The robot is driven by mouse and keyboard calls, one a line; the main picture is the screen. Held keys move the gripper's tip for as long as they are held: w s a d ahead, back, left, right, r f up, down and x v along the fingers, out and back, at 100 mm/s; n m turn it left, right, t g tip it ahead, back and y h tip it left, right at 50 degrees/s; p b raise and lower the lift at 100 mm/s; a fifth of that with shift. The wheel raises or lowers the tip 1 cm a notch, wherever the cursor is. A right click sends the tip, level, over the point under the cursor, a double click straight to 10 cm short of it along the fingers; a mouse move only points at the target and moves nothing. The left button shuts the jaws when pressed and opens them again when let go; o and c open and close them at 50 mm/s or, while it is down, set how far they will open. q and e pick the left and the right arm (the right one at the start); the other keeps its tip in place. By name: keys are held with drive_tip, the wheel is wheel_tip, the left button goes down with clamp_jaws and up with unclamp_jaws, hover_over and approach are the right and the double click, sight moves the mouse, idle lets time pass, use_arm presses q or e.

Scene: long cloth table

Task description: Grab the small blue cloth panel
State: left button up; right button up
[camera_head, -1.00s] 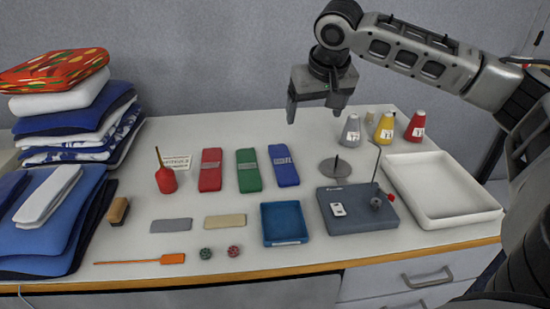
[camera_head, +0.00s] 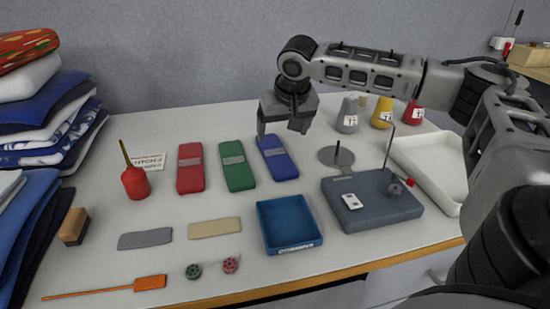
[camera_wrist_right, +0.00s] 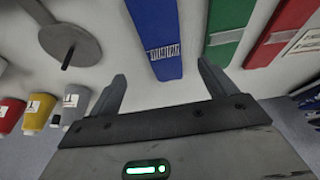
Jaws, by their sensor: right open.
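The small blue cloth panel (camera_head: 279,164) lies flat on the table with a pale label band across it. It is the rightmost of three folded panels. My right gripper (camera_head: 281,132) is open and empty, above the far end of the blue panel, and covers part of that end in the head view. In the right wrist view, the blue panel (camera_wrist_right: 154,28) lies ahead of and between the open fingers (camera_wrist_right: 162,76), apart from them. My left gripper is not in view.
The green panel (camera_head: 236,176) and red panel (camera_head: 190,178) lie to the left. A grey disc with an upright pin (camera_head: 336,157) and several cones, including a grey one (camera_head: 347,118), stand to the right. A blue tray (camera_head: 288,244) sits in front.

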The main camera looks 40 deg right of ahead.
sight(276, 153)
drive_tip(key=b+x, duration=0.1)
drive_tip(key=x, duration=0.7)
drive_tip(key=shift+w+a, duration=0.15)
drive_tip(key=shift+w, duration=0.05)
drive_tip(key=c, duration=1.1)
